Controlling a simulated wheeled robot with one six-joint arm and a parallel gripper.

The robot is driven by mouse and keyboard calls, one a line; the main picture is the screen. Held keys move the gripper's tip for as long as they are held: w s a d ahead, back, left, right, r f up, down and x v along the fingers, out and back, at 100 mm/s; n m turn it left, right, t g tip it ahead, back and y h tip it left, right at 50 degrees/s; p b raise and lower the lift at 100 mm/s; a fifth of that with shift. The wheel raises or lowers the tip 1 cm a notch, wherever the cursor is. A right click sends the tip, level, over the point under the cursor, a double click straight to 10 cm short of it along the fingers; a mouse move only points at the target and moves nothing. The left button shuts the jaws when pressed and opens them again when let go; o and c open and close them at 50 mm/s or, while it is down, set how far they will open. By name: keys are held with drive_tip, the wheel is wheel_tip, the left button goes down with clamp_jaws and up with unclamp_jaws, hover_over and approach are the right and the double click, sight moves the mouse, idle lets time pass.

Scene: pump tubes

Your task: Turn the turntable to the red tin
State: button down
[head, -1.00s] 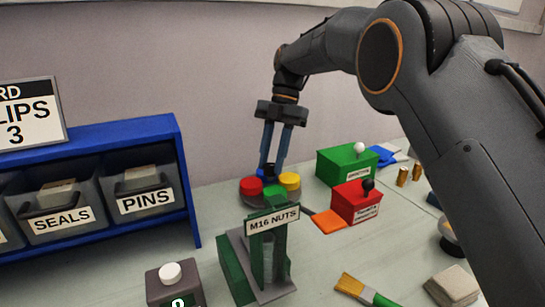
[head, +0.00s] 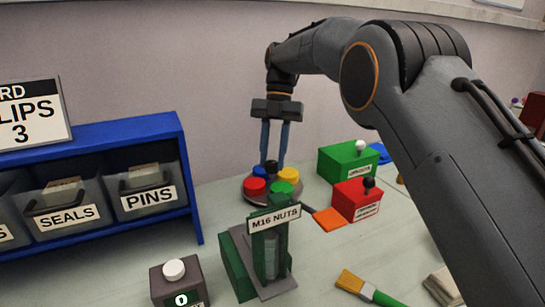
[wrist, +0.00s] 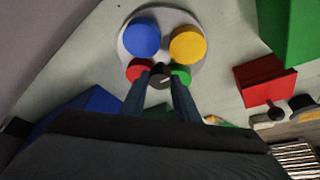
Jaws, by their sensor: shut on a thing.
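The turntable (head: 247,198) is a round grey disc at the middle of the bench. It bears a red tin (head: 254,187) at front left, a green tin (head: 282,188) at front right, a yellow tin (head: 288,175) at back right and a blue tin (head: 262,172) at back left. A dark knob (wrist: 160,78) rises among them. My gripper (head: 272,160) points down over the disc, shut on the knob. In the wrist view the tins ring the knob, with the red tin (wrist: 139,70) beside the left finger and the green tin beside the right.
A green dispenser labelled M16 NUTS (head: 275,217) stands close in front, hiding the disc's near edge. A red box (head: 356,201) and a green box (head: 342,163) stand to the right. A blue shelf (head: 190,190) with bins is on the left. A brush (head: 368,291) lies at the front.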

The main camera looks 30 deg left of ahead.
sight(272, 161)
drive_tip(key=c, duration=1.4)
unclamp_jaws()
drive_tip(key=shift+o, duration=0.2)
drive_tip(key=shift+r, duration=0.15)
wheel_tip(272, 161, up, 10)
